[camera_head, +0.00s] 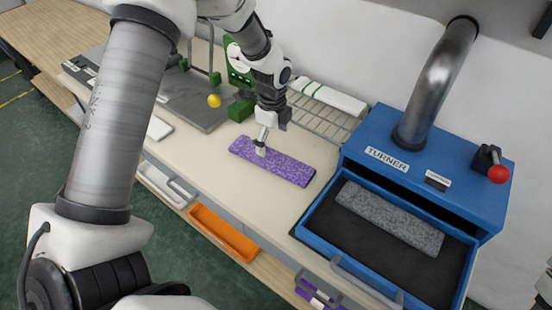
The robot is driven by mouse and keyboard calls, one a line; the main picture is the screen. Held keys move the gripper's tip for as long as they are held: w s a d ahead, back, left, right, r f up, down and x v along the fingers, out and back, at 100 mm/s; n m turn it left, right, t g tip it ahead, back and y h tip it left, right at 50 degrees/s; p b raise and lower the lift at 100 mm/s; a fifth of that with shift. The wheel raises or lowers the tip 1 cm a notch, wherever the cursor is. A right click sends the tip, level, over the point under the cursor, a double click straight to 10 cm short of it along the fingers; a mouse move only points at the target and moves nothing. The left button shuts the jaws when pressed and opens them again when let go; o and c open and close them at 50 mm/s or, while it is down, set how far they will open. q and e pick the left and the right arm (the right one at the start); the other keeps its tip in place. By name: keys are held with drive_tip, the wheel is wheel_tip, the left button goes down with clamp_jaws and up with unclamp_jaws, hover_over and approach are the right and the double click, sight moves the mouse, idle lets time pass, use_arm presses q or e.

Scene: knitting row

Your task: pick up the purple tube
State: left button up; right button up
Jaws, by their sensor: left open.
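The purple tube (290,169) is a flat, speckled purple knitted strip lying on the cream worktop in the camera_head view. It lies slantwise, left of the blue turner. My left gripper (260,151) points down at the strip's middle-left part, with its fingertips at or just above the fabric. Whether they touch it cannot be made out. The fingers look small here, and no fabric is seen lifted. My right gripper is not in view.
A blue box marked TURNER (385,133) stands right, its open tray (310,238) holding a grey knitted strip (390,217). A wire rack (318,117) with a white roll (335,98) lies behind. A green machine (240,108) stands behind left. An orange bin (224,233) sits below the worktop.

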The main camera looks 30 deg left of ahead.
sight(271, 158)
use_arm(q)
drive_tip(key=f, duration=0.2)
drive_tip(key=f+p, duration=0.1)
drive_tip(key=f, duration=0.1)
drive_tip(key=a+f+p, duration=0.1)
drive_tip(key=f, duration=0.2)
drive_tip(key=shift+w+f, duration=0.1)
drive_tip(key=shift+w, duration=0.1)
drive_tip(key=shift+s+d, duration=0.1)
drive_tip(key=c, duration=0.9)
